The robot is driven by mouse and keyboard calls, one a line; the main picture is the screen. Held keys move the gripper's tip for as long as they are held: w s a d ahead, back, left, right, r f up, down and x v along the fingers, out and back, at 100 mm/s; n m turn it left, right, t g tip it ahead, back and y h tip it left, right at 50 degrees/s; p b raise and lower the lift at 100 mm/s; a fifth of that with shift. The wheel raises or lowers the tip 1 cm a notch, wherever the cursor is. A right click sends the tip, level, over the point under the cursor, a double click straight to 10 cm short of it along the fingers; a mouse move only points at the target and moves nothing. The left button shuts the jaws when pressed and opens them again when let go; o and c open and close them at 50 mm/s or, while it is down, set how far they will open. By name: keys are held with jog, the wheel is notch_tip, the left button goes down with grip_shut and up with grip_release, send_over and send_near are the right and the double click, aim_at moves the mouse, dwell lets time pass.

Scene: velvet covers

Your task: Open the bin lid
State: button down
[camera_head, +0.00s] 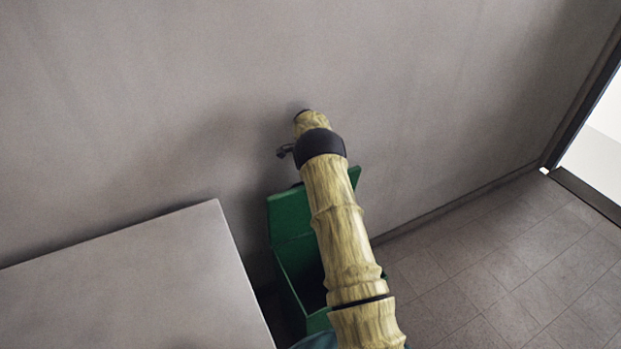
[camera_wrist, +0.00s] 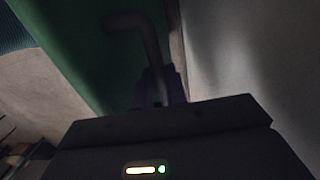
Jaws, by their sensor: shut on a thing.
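The green bin (camera_head: 288,283) stands against the wall, between the grey counter and my arm. Its green lid (camera_head: 290,214) is raised at the back, and the dark inside of the bin shows in front of it. My arm covers much of the bin and lid. In the wrist view the lid (camera_wrist: 75,45) fills the upper left. A grey bent bar (camera_wrist: 150,42), apparently the lid's handle, runs down between my fingers. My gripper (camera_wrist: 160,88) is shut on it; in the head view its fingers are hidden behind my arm.
A grey counter (camera_head: 140,290) stands close to the bin's left. The wall (camera_head: 180,100) is right behind the lid. Tiled floor (camera_head: 500,270) is clear to the right, with a bright doorway (camera_head: 597,150) at the far right.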

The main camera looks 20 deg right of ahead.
jog(key=shift+s+f, duration=0.25)
jog(key=shift+f, duration=0.3)
jog(key=c, duration=1.8)
grip_release()
jog(key=o, duration=0.4)
jog(key=shift+w, duration=0.2)
notch_tip(320, 180, up, 18)
jog(key=w, duration=0.1)
jog(key=shift+f+p, duration=0.2)
jog(key=shift+p, duration=0.25)
jog(key=shift+r, duration=0.1)
